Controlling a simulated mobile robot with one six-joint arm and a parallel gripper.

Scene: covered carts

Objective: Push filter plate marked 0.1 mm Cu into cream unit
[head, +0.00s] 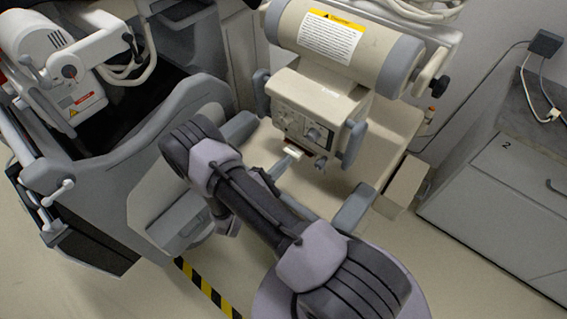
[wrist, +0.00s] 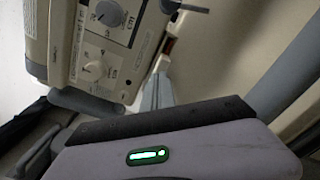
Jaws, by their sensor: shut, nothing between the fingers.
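The cream unit (head: 305,108) hangs below a cream cylindrical housing, with knobs on its front face. Its knobbed face also shows at the upper left of the wrist view (wrist: 118,62). A small pale plate-like piece (head: 293,153) shows at the unit's lower front edge, beside a reddish-brown strip; this may be the filter plate, but no marking is legible. My gripper (head: 285,162) is shut and empty, with its grey fingers close to this piece. In the wrist view the fingers (wrist: 157,88) point toward the unit's lower edge. I cannot tell whether they touch.
Grey handles (head: 355,142) stick out beside the unit. A grey cart body (head: 175,150) stands at the left. A grey cabinet marked 2 (head: 495,195) stands at the right. A yellow-black striped strip (head: 208,290) lies on the floor, which is open at the lower left.

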